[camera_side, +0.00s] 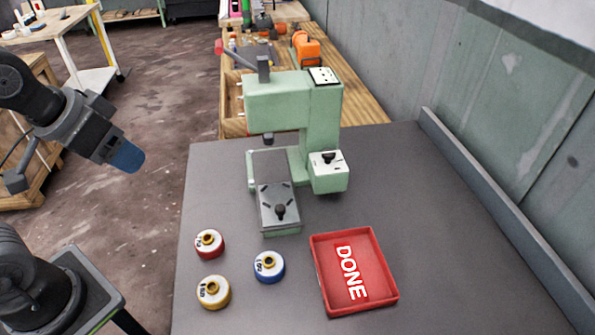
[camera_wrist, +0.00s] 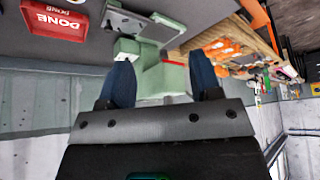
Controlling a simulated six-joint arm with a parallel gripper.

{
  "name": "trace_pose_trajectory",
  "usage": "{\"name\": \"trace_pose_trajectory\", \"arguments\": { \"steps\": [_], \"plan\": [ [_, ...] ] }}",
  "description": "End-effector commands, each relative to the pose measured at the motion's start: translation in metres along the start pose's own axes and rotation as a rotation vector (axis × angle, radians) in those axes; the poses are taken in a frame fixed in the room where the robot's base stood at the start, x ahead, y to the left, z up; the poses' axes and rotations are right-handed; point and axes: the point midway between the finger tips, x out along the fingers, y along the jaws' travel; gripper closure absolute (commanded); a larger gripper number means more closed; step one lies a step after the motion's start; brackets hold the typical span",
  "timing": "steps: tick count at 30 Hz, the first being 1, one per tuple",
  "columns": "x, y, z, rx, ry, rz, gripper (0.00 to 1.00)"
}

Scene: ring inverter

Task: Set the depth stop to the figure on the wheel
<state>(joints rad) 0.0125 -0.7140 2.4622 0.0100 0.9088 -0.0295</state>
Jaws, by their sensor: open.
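A green press-like machine (camera_side: 320,125) stands on the dark table. A black knob (camera_side: 327,158) sits on the white-topped box at its lower right, and another dark knob (camera_side: 280,210) is on its front bed. Three wheels with white numbered tops lie in front: red (camera_side: 209,243), yellow (camera_side: 213,292) and blue (camera_side: 269,266). Their figures are too small to read surely. I cannot tell which part is the depth stop. My gripper (camera_side: 128,156) hangs in the air left of the machine, apart from everything. In the wrist view its two blue fingers (camera_wrist: 164,82) are spread and empty.
A red tray marked DONE (camera_side: 316,271) lies at the table's front right and looks empty. A lever with a red end (camera_side: 219,46) sticks out at the machine's top left. A raised edge (camera_side: 500,210) and wall bound the right. A cluttered wooden bench (camera_side: 365,108) stands behind.

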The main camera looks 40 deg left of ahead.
Motion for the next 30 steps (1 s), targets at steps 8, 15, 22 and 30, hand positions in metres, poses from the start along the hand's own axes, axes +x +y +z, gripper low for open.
{"name": "trace_pose_trajectory", "arguments": {
  "steps": [8,15,22,30],
  "plan": [
    [0.002,0.026,-0.091,-0.105,-0.070,-0.029,0.42],
    [0.037,0.074,-0.172,-0.225,-0.109,-0.088,0.42],
    [0.095,0.137,-0.223,-0.344,-0.115,-0.158,0.42],
    [0.147,0.192,-0.242,-0.445,-0.094,-0.213,0.42]
  ]
}}
